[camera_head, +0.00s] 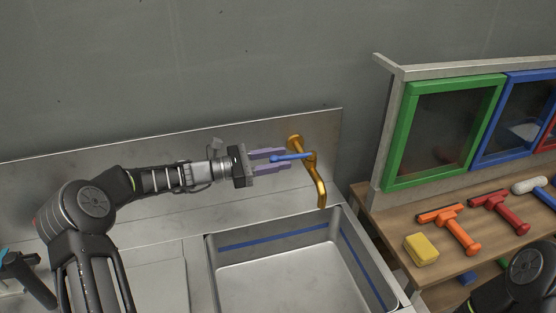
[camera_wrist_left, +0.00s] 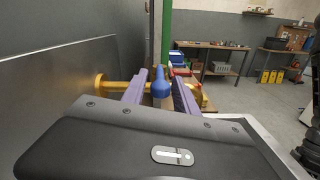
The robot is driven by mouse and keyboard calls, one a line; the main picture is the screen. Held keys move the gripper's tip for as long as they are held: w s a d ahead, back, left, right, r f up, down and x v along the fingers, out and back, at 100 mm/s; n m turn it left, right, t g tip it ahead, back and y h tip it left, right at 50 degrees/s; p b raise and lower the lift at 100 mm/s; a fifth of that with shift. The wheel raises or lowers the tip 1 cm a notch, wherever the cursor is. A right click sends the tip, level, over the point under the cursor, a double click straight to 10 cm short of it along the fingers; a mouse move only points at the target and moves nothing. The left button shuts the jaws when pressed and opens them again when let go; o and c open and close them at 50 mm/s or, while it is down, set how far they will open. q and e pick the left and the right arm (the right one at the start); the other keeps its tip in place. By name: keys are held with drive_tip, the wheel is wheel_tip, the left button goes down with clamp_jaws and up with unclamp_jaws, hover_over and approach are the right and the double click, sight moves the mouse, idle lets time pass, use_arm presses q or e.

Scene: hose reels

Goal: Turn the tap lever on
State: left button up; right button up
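The brass tap (camera_head: 319,180) stands on the back wall of the steel sink, its spout pointing down over the basin. Its blue lever (camera_head: 296,156) points left, toward my left gripper (camera_head: 271,160). The gripper's two purple fingers are apart, one on each side of the lever's end. In the left wrist view the rounded blue lever end (camera_wrist_left: 161,88) sits between the fingers (camera_wrist_left: 160,92), with gaps on both sides. The brass tap body (camera_wrist_left: 112,86) shows partly behind the fingers. My right gripper is not in view.
The sink basin (camera_head: 216,275) lies below the tap. To the right, a wooden bench (camera_head: 389,217) holds a yellow sponge (camera_head: 421,249), an orange squeegee (camera_head: 458,232) and a red squeegee (camera_head: 505,215). A green-framed window (camera_head: 397,145) and a blue-framed one stand behind them.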

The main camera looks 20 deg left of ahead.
use_arm(q)
clamp_jaws()
idle(0.4)
idle(1.1)
